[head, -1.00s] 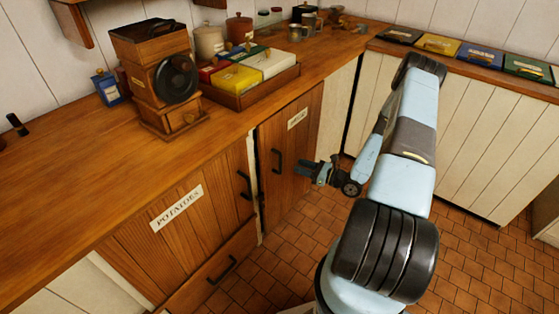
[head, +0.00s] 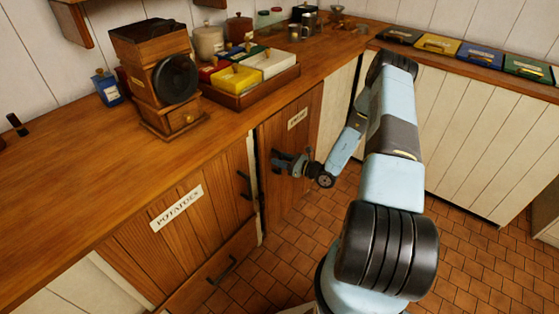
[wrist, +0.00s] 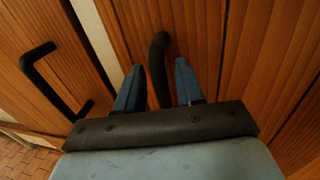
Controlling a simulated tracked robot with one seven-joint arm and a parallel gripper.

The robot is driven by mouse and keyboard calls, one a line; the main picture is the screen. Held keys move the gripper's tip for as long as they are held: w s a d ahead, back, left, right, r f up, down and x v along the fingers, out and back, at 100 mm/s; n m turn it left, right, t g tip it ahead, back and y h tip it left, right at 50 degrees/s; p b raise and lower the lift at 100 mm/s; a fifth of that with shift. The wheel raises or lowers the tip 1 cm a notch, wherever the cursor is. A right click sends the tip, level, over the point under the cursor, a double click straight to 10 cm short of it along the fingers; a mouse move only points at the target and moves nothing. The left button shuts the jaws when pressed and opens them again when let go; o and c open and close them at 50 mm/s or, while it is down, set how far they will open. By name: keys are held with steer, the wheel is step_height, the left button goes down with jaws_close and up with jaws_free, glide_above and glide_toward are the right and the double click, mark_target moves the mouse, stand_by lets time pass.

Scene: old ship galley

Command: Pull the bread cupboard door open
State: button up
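The bread cupboard door (head: 306,138) is a brown wooden door under the counter with a small white label (head: 297,118), too small to read surely. The door looks shut. My gripper (head: 276,160) is in front of the door's left side, at its dark handle. In the wrist view the black upright handle (wrist: 158,62) stands between the two blue fingers of my gripper (wrist: 158,80). Small gaps show on both sides of the handle, so the gripper is open around it. In the head view the gripper hides most of the handle.
The potatoes door (head: 177,225) is to the left with its own black handle (head: 244,184); that handle also shows in the wrist view (wrist: 34,72). A drawer (head: 215,272) is below it. A coffee grinder (head: 157,75) and a tray (head: 265,92) stand on the counter. The tiled floor (head: 450,240) is clear.

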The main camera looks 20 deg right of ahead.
steer(key=shift+c, duration=0.5)
jaws_close()
